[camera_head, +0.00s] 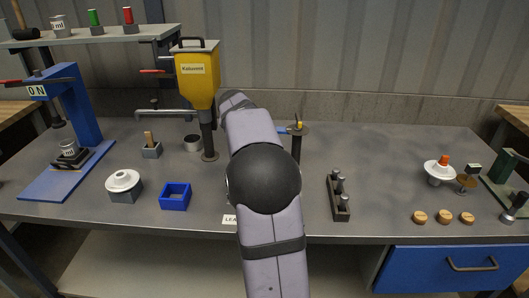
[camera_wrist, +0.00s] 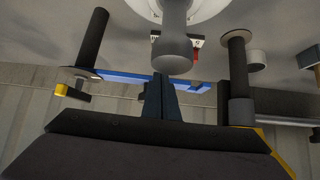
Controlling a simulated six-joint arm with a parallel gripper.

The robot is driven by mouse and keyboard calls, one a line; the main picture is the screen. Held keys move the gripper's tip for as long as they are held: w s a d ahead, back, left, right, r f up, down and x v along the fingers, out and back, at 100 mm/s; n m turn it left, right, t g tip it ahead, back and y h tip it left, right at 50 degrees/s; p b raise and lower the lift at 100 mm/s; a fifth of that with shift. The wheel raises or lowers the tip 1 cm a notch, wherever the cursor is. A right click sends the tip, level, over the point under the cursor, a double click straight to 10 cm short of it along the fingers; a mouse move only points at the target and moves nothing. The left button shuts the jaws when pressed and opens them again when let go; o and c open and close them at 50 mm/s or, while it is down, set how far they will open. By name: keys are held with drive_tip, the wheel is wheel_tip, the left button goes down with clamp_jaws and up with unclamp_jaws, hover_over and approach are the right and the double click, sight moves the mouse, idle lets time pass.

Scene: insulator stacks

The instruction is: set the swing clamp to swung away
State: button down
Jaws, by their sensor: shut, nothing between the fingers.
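The swing clamp is partly hidden behind my arm in the head view, with its dark post (camera_head: 297,148) right of the arm and a short piece of its blue bar (camera_head: 283,130) showing. The wrist view is upside down. There the clamp's post (camera_wrist: 91,40) is at left, with a yellow-tipped black handle (camera_wrist: 74,93), and the blue bar (camera_wrist: 118,77) runs right behind my fingers. My gripper (camera_wrist: 160,84) is shut and empty, close to the bar; I cannot tell if it touches. A white disc (camera_wrist: 222,8) with a grey pin (camera_wrist: 174,45) lies beyond. The head view hides my gripper.
The yellow hopper (camera_head: 197,82) on its post stands left of my arm. A dark block with pegs (camera_head: 338,198) is at right front.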

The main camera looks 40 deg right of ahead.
drive_tip(key=w+d+m+g, duration=0.1)
drive_tip(key=w+d+m+h+p, duration=0.1)
drive_tip(key=shift+w+r+m+g, duration=0.2)
drive_tip(key=shift+w+m+g, duration=0.1)
drive_tip(key=shift+w+g, duration=0.1)
drive_tip(key=shift+w+d+f+p, duration=0.1)
drive_tip(key=shift+w+d+p, duration=0.5)
drive_tip(key=shift+d+p, duration=0.3)
drive_tip(key=shift+a+f, duration=0.15)
drive_tip(key=shift+a, duration=0.05)
drive_tip(key=shift+s+a+f+b, duration=0.1)
drive_tip(key=shift+s+a+b, duration=0.2)
drive_tip(key=shift+a+b, duration=0.7)
drive_tip(key=a+b+v, duration=0.1)
drive_tip(key=b+v, duration=0.2)
drive_tip(key=v, duration=0.8)
drive_tip(key=shift+w+a, duration=0.15)
drive_tip(key=shift+w, duration=0.1)
drive_tip(key=shift+f, duration=0.1)
